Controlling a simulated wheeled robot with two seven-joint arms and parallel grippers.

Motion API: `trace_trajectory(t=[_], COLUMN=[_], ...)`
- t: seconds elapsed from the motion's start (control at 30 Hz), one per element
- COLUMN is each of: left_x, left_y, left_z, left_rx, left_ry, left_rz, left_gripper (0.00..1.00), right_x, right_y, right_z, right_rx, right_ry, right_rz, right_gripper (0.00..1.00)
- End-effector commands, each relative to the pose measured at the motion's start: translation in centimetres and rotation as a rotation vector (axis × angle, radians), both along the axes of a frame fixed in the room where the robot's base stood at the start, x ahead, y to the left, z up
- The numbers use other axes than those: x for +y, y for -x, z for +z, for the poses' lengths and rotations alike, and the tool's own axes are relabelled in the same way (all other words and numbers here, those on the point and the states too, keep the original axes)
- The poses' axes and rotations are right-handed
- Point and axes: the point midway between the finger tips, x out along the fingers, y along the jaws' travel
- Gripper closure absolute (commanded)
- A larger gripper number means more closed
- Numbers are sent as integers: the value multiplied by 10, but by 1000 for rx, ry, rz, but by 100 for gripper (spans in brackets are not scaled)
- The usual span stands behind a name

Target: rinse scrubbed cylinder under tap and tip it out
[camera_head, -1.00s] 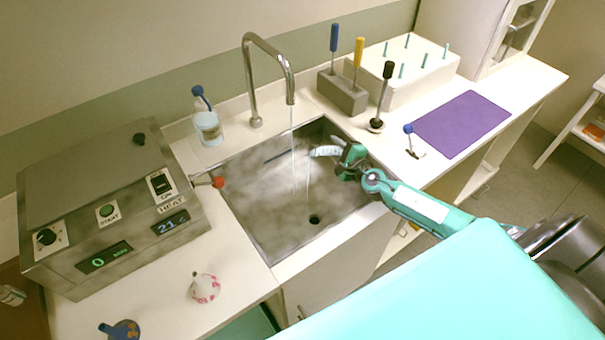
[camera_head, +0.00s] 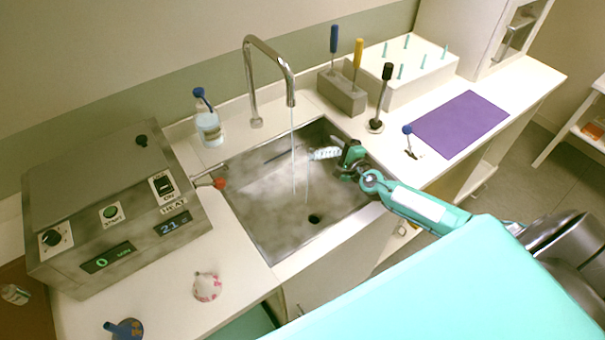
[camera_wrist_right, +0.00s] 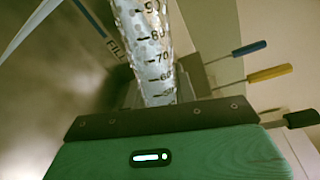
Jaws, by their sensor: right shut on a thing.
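My right gripper (camera_head: 350,162) is over the right side of the sink (camera_head: 250,215), shut on a clear graduated cylinder (camera_head: 324,154). The cylinder lies nearly level in the head view and points left, toward the water stream. In the right wrist view the cylinder (camera_wrist_right: 150,50) shows printed numbers and pale speckles or drops; its far end is out of frame. The tap (camera_head: 268,70) runs a thin stream of water (camera_head: 293,150) into the sink. My left gripper is not in view.
A metal heater box (camera_head: 110,200) stands left, with a red-tipped lever (camera_head: 219,183) at the sink's edge. A blue-capped bottle (camera_head: 208,128) is behind the sink. A brush block (camera_head: 342,92), white peg rack (camera_head: 408,68) and purple mat (camera_head: 462,124) are at right.

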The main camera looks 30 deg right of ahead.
Motion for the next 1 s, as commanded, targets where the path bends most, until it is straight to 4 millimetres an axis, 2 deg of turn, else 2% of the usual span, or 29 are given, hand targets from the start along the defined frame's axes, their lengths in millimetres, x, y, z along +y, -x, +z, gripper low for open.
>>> trace_trajectory(t=[0.43, 1.0], left_x=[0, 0], left_y=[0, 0], left_z=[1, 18], left_rx=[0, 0], left_ry=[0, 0], left_rz=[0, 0], left_gripper=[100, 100], right_x=[0, 6], right_y=[0, 0], right_z=[1, 2], right_rx=[-1, -2], right_ry=[3, 91], right_rz=[0, 0], right_gripper=[96, 96])
